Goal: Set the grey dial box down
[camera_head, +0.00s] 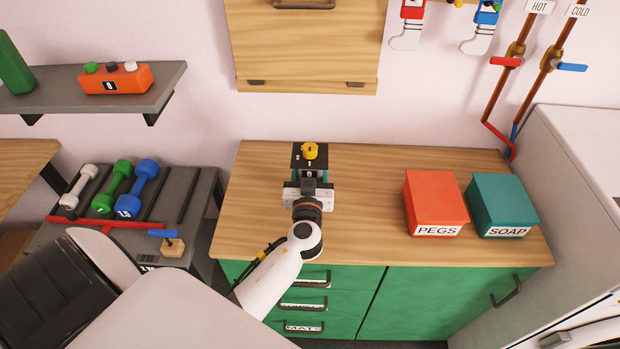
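The grey dial box (299,160), dark on top with a yellow dial (310,151), is over the left part of the wooden counter (365,185). My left gripper (309,177) reaches it from the front, with teal fingers at the box's sides, and appears shut on it. The gripper body hides the box's near lower part. I cannot tell whether the box's underside touches the counter.
A red PEGS box (433,198) and a teal SOAP box (502,199) stand at the counter's right. The counter between the dial box and PEGS is clear. A dumbbell rack (182,195) stands left; hot and cold pipes (508,70) run down the wall at right.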

